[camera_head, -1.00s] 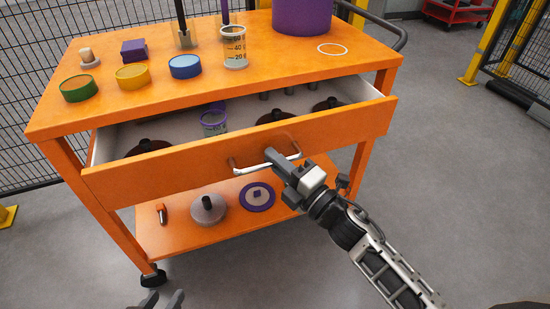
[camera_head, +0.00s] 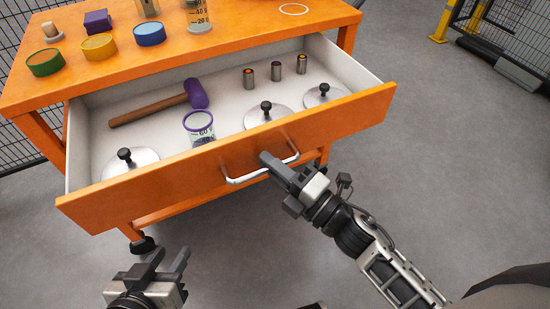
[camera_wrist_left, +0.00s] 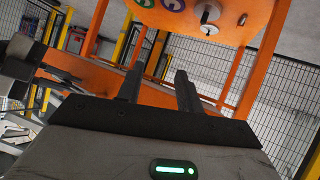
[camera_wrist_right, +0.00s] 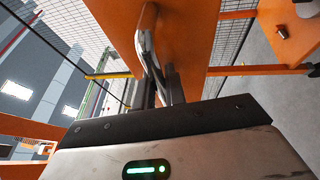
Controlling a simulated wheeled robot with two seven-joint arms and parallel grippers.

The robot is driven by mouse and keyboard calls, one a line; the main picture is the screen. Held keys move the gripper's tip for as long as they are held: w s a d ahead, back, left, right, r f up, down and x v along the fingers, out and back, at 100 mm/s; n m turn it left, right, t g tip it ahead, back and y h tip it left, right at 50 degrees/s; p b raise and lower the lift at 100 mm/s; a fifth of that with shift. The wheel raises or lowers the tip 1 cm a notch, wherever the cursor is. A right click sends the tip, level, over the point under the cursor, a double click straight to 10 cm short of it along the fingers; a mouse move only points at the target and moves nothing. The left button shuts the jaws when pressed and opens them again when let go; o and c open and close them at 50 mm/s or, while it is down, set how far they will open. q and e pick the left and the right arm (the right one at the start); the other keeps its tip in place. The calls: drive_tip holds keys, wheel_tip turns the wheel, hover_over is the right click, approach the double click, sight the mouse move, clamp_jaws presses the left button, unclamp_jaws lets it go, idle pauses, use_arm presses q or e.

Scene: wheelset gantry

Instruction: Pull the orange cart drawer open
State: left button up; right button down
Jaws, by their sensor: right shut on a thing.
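The orange cart (camera_head: 110,71) stands ahead with its drawer front (camera_head: 110,199) pulled well out toward me. The drawer's silver handle (camera_head: 245,179) is on the middle of the front. My right gripper (camera_head: 268,160) is shut on the handle; the right wrist view shows the handle (camera_wrist_right: 147,45) between its fingers. My left gripper (camera_head: 160,262) is open and empty, low in front of the drawer's left part. In the left wrist view its two fingers (camera_wrist_left: 157,85) stand apart with nothing between them.
The drawer holds a mallet (camera_head: 160,108), a purple-rimmed beaker (camera_head: 198,125), several black-knobbed metal discs (camera_head: 265,115) and three small cylinders (camera_head: 276,71). Green, yellow and blue dishes (camera_head: 149,34) stand on the cart top. Grey floor (camera_head: 450,160) is clear at right; mesh fencing (camera_head: 15,150) stands behind.

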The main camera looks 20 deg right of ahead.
drive_tip(key=c, duration=1.5)
unclamp_jaws()
drive_tip(key=shift+o, duration=0.2)
drive_tip(key=v, duration=1.6)
drive_tip(key=shift+b, duration=0.4)
